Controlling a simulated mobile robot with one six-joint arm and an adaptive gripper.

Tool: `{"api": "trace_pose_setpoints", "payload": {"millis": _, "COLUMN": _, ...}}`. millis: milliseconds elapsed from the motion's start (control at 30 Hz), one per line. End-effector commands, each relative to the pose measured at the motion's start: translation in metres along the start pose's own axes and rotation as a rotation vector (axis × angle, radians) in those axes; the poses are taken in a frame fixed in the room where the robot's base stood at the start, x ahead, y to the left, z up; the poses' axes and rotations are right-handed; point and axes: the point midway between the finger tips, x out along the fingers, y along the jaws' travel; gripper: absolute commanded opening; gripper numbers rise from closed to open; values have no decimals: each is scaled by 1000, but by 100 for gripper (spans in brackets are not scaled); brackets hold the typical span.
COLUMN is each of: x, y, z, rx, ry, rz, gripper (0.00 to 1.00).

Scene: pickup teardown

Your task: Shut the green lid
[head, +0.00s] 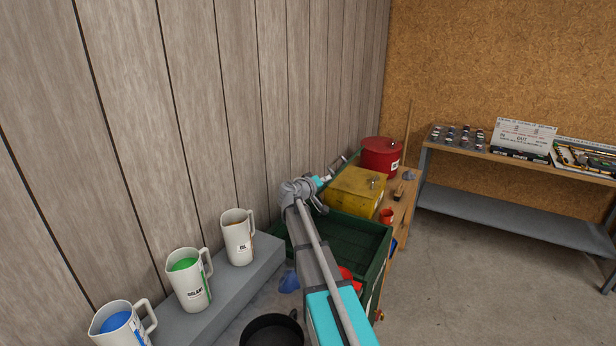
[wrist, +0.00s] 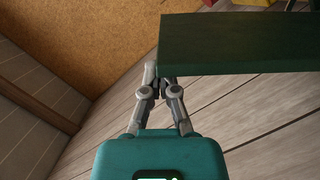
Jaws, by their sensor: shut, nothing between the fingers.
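The green bin (head: 378,228) stands with its top open, partly hidden behind my arm. The green lid shows in the wrist view as a dark green slab (wrist: 240,44) across the upper right. In the head view only a thin green strip (head: 354,158), apparently the lid's edge, shows behind the yellow box. My gripper (head: 342,160) is near that strip, by the wall. In the wrist view my gripper (wrist: 153,72) is shut and empty, its fingertips at the slab's left end. I cannot tell whether they touch it.
A yellow box (head: 354,192), a red drum (head: 380,157) and an orange cup (head: 386,216) stand beyond the bin. Several jugs, one with green inside (head: 187,280), line a grey ledge (head: 235,290) at left. The panelled wall (head: 220,100) is close. Open floor lies right.

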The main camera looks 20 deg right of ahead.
Motion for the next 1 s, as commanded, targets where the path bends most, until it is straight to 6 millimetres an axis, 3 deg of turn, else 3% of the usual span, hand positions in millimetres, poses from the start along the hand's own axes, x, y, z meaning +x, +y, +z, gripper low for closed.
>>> {"api": "trace_pose_setpoints", "payload": {"millis": 33, "x": 2, "y": -2, "z": 17, "rx": 19, "ry": -2, "rz": -4, "gripper": 0}}
{"api": "trace_pose_setpoints", "payload": {"millis": 300, "x": 14, "y": -4, "z": 65, "rx": 122, "ry": -2, "rz": -30, "gripper": 0}}
{"api": "trace_pose_setpoints", "payload": {"millis": 1000, "x": 41, "y": -26, "z": 171, "rx": 351, "ry": 0, "rz": -88, "gripper": 0}}
